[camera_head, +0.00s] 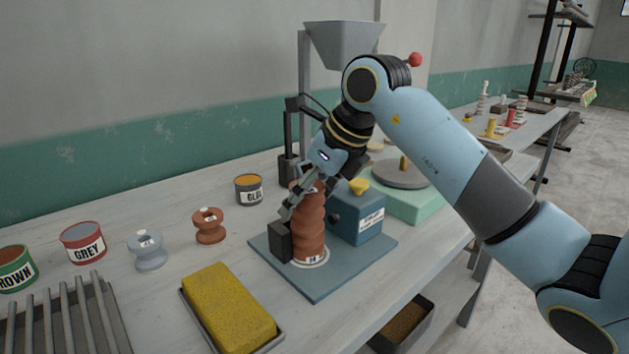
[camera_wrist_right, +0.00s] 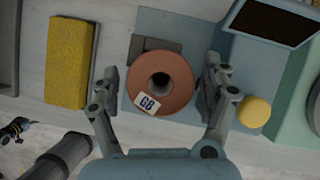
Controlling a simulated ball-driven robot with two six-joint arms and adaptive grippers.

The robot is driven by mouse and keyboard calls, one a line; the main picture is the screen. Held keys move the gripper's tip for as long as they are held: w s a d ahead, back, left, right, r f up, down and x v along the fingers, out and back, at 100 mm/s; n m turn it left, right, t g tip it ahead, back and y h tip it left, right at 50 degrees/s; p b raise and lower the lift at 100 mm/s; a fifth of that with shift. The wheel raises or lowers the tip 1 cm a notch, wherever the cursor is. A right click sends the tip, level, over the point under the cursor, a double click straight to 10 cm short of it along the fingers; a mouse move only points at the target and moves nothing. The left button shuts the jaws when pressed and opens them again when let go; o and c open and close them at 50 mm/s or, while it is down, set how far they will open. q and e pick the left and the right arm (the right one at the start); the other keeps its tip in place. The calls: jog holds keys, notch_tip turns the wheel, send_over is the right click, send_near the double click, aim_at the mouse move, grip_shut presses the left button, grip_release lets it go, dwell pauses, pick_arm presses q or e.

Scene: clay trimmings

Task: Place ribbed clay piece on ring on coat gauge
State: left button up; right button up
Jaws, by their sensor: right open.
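The ribbed clay piece (camera_head: 309,230) is a terracotta column standing upright on the blue coat gauge (camera_head: 320,286). Its base sits at the pale ring (camera_head: 322,261), whose rim shows around it; whether it is fully seated I cannot tell. In the right wrist view the piece (camera_wrist_right: 177,97) is seen from above, with a hollow centre and a white tag. My right gripper (camera_head: 308,195) is at its top, open, with fingers on both sides; the wrist view shows gaps between the fingers (camera_wrist_right: 161,80) and the clay. My left gripper is not in view.
The gauge carries a dark block (camera_head: 280,241) left of the piece and a blue box (camera_head: 357,219) with a yellow knob at its right. A yellow sponge (camera_head: 229,308) lies in front left. Two spools (camera_head: 209,226) and glaze tins (camera_head: 248,190) stand behind left.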

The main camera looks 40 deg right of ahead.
jog(key=v, duration=1.2)
jog(key=shift+b, duration=0.3)
